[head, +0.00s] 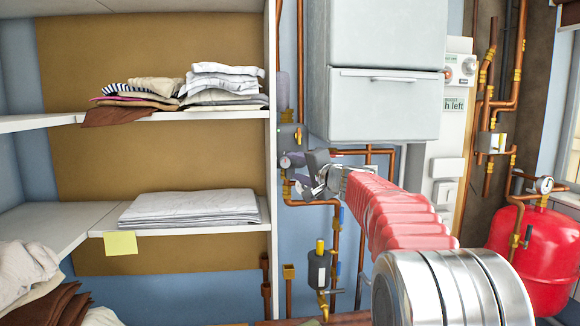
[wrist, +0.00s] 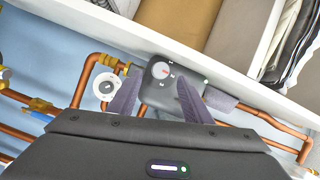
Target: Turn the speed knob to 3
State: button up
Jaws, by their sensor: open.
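My gripper (head: 312,172) is in front of the pipes right of the shelf unit. In the wrist view its two dark fingers (wrist: 160,76) are apart with nothing between their tips. Beyond them, a dark grey box (wrist: 158,97) carries a small round white dial (wrist: 161,70) with a red mark, framed between the fingers. Any gap to it cannot be judged. A white-faced round fitting (wrist: 106,87) sits left of the left finger. A round dial (head: 468,67) also shows on a white wall panel. No numerals are readable, and I cannot tell which, if any, is the speed knob.
Copper pipes (head: 335,235) run close around my gripper. White shelves (head: 190,115) with folded cloth stand left. A grey cabinet (head: 385,105) hangs above right of my gripper, and a red tank (head: 530,245) is far right. A yellow note (head: 120,243) hangs on the lower shelf.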

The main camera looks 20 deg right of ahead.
aim_at(287, 164)
jog(key=shift+w+a+f, duration=0.1)
jog(key=shift+w+a, duration=0.1)
jog(key=shift+w, duration=0.95)
jog(key=shift+w+a, duration=0.2)
jog(key=shift+w, duration=0.95)
jog(key=shift+c, duration=0.4)
jog(key=c, duration=0.9)
jog(key=shift+d, duration=0.2)
jog(key=shift+c, duration=0.4)
jog(key=shift+a+f, duration=0.1)
jog(key=shift+a, duration=0.05)
